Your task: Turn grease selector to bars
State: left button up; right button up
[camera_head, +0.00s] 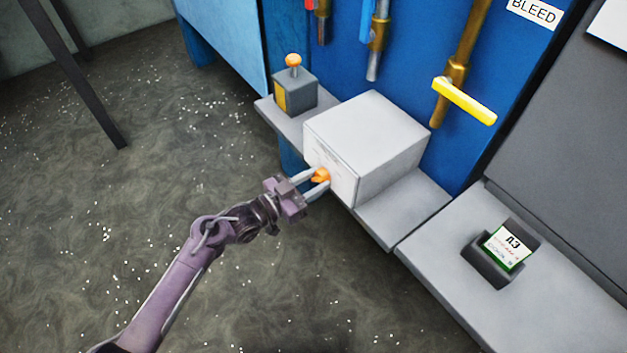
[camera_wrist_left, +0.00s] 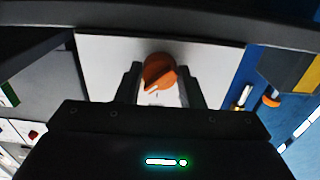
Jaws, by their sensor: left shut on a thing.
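The grease selector is an orange knob (camera_head: 321,175) on the front face of a white box (camera_head: 375,130). The box stands on a grey ledge against the blue machine. My left gripper (camera_head: 318,182) is at the box front with its fingers shut on the knob. In the left wrist view the orange knob (camera_wrist_left: 159,72) sits between the two dark fingers (camera_wrist_left: 158,90), with a pale pointer mark at its lower left. The lettering on the box face is too small to read. My right gripper is not in view.
A grey box with an orange button (camera_head: 293,61) stands left on the ledge (camera_head: 405,210). Pipes with a yellow lever (camera_head: 464,101) are behind, under a BLEED label. A green A3 card (camera_head: 507,248) sits in a holder at right. The floor at left is mostly clear.

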pick_arm(q)
jog(key=shift+n, duration=0.3)
jog(key=n+p, duration=0.1)
jog(key=n, duration=0.1)
jog(key=shift+n+p, duration=0.3)
jog(key=shift+n, duration=0.1)
jog(key=n+p, duration=0.2)
jog(key=n, duration=0.3)
jog(key=shift+r, duration=0.1)
jog(key=n+p, duration=0.2)
jog(key=n, duration=0.3)
jog(key=shift+s, duration=0.1)
jog(key=shift+n+p, duration=0.8)
jog(key=shift+n, duration=1.4)
jog(key=o, duration=1)
